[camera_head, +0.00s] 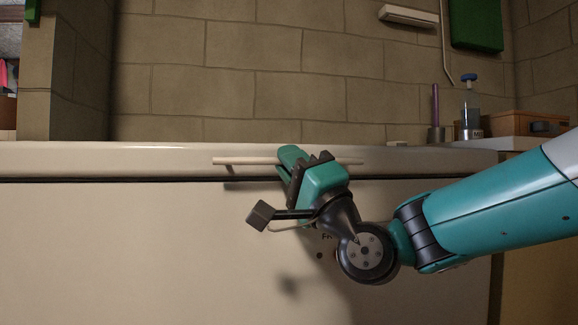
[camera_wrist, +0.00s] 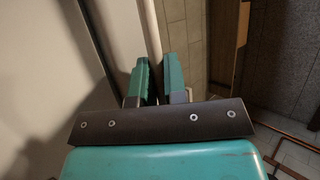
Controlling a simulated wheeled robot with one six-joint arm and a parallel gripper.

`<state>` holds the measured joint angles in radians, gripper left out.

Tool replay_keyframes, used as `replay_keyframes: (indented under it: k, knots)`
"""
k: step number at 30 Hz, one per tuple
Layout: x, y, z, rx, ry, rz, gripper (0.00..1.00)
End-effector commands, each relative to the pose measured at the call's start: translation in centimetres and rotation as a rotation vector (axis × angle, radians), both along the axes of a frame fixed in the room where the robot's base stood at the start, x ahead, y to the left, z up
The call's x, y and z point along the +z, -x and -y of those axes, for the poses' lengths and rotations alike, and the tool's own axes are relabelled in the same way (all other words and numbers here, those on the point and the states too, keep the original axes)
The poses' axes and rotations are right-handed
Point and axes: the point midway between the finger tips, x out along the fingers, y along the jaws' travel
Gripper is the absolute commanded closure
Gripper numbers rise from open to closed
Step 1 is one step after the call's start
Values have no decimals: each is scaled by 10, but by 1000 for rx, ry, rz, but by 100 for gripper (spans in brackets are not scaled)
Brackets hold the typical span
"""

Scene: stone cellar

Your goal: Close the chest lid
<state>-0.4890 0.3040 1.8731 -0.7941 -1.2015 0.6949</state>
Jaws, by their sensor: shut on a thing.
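The chest (camera_head: 120,250) is a cream box filling the lower part of the head view. Its lid (camera_head: 90,158) shows as a narrow cream strip along the top, with a thin dark line between it and the body. A pale bar handle (camera_head: 240,161) runs level along the lid's front. My gripper (camera_head: 300,162) is shut around the bar near its middle. In the wrist view, my gripper (camera_wrist: 158,80) has its teal fingers on either side of the pale bar (camera_wrist: 151,35). The lid's top surface is hardly visible, so I cannot tell whether it is fully down.
A stone block wall (camera_head: 250,80) stands behind the chest. At the right, a surface holds a bottle with a blue cap (camera_head: 470,110), a purple rod in a dark base (camera_head: 436,115) and a brown box (camera_head: 530,124). The space before the chest's left front looks clear.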

Motion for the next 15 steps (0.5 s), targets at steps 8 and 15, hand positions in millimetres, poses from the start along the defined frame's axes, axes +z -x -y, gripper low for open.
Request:
replay_keyframes:
  k: [8,15]
  knots:
    - [-14,-1,-2,8,17,-25,100]
    - [-14,-2,-3,6,17,-24,78]
